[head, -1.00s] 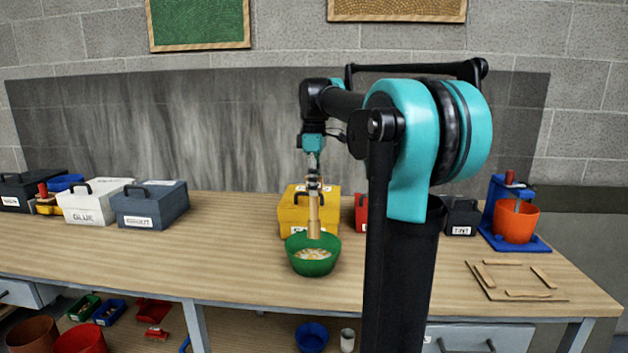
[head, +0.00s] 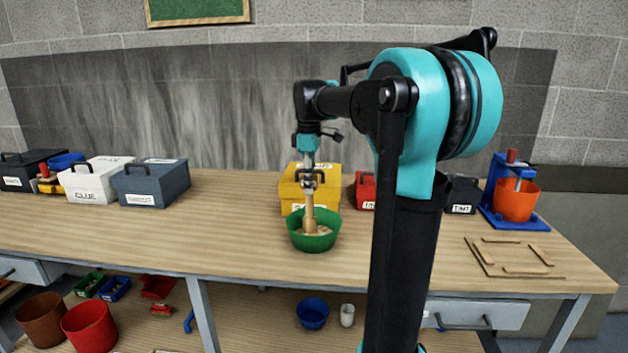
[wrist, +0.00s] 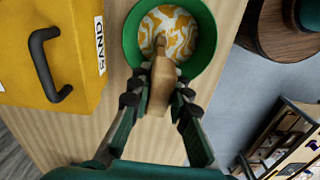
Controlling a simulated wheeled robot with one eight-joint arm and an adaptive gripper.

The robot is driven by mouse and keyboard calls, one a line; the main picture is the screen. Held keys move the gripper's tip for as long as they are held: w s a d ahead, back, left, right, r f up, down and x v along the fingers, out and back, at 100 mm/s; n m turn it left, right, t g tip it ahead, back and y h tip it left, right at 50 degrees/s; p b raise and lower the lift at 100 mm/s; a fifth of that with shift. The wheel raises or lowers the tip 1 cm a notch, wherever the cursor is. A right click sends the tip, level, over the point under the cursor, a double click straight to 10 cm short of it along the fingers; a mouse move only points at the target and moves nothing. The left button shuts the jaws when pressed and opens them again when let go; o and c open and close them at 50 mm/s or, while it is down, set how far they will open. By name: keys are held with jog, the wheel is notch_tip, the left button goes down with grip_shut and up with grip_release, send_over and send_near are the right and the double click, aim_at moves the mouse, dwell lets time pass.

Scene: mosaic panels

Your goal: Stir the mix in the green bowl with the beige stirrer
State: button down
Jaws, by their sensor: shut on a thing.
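The green bowl (head: 314,242) stands on the wooden workbench near its front edge. In the wrist view the green bowl (wrist: 207,42) holds a swirled orange and white mix (wrist: 168,32). My gripper (head: 309,178) is above the bowl, pointing down and shut on the beige stirrer (head: 309,216). In the wrist view my gripper (wrist: 160,92) has its fingers on both sides of the beige stirrer (wrist: 163,80). The stirrer's lower end reaches inside the bowl over the mix. I cannot tell exactly how deep it goes.
A yellow box (head: 291,190) stands close behind the bowl. White (head: 92,182) and dark blue (head: 150,184) boxes are at the left. A red box (head: 366,190), an orange pot (head: 515,202) on a blue stand and wooden strips (head: 520,270) are at the right. Bench left of the bowl is clear.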

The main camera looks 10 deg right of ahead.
jog(key=shift+s+a, duration=0.25)
jog(key=shift+a, duration=0.3)
jog(key=shift+s+a, duration=0.25)
jog(key=shift+a, duration=0.25)
jog(key=shift+s+d+f, duration=0.15)
jog(key=shift+s+d, duration=0.1)
jog(key=shift+d, duration=0.5)
jog(key=shift+s+d+f, duration=0.1)
jog(key=shift+s+d, duration=0.1)
jog(key=shift+d, duration=0.55)
jog(key=shift+f, duration=0.3)
dwell(0.4)
jog(key=shift+r, duration=0.1)
dwell(0.4)
jog(key=shift+w, duration=0.2)
